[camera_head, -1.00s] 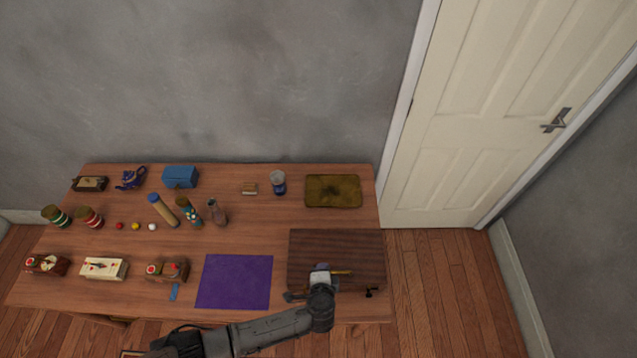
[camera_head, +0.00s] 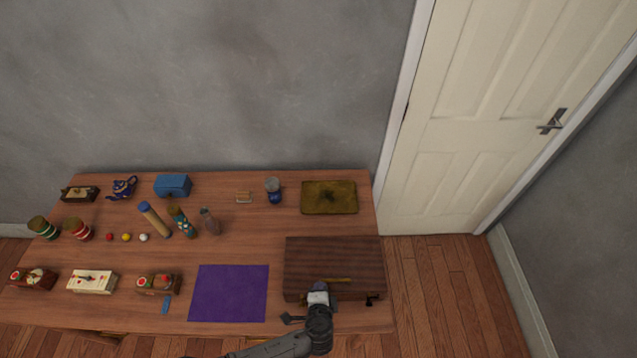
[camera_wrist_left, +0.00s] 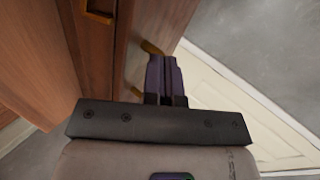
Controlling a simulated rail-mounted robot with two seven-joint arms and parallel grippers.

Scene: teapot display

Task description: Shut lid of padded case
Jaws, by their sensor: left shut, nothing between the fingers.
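The padded case (camera_head: 335,258) is a dark brown striped box at the right front of the table. Its lid looks down and flat, with no inside showing. A yellow bar (camera_head: 340,280), perhaps a handle, and a dark latch-like part (camera_head: 369,300) show near its front. My left gripper (camera_head: 318,288) is at the case's front edge, overlapping it in the head view; I cannot tell whether they touch. In the left wrist view its fingers (camera_wrist_left: 166,75) are together and empty, beside a brown wooden face with yellow metal parts. My right gripper is not in view.
A purple mat (camera_head: 229,293) lies left of the case, and an olive tray-like piece (camera_head: 329,198) lies behind it. The table (camera_head: 240,245) has bare room in the middle.

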